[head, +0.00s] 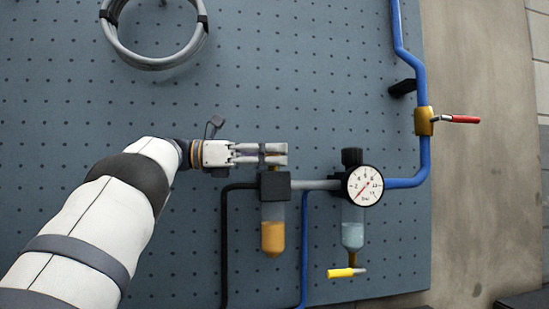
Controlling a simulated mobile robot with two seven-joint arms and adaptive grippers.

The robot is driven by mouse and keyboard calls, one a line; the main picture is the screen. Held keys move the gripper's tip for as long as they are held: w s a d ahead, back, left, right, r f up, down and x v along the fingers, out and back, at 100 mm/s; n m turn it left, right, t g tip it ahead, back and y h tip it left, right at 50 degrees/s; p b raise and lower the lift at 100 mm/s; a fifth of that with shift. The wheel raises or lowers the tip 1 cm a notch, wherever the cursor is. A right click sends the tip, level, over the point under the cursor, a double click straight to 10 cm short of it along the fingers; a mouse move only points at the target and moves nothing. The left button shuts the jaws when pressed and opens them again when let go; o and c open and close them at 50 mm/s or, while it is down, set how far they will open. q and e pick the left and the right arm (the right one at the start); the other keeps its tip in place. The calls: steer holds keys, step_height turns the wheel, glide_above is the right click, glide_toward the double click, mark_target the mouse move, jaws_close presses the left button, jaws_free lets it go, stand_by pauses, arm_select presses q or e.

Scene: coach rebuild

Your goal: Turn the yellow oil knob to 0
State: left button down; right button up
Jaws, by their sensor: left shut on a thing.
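The oiler stands on the pegboard as a black block (275,186) with an amber oil bowl (273,238) below it. My left gripper (274,155) reaches in from the left, its fingertips directly above this block. Its fingers are shut on the oil knob at the top of the oiler. The fingers hide the knob, so its yellow colour, its scale and its setting cannot be read. My right gripper is not in view.
Right of the oiler are a round gauge (365,186), a black regulator knob (352,157) and a clear bowl (352,229) with a yellow-handled drain (345,272). A blue pipe (409,183) leads up to a red-handled valve (458,119). A grey hose coil (153,62) hangs upper left.

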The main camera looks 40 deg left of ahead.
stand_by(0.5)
arm_select(q)
steer(key=c, duration=1.3)
jaws_free()
steer(key=v, duration=0.7)
steer(key=shift+s+a, duration=0.1)
steer(key=shift+a, duration=0.1)
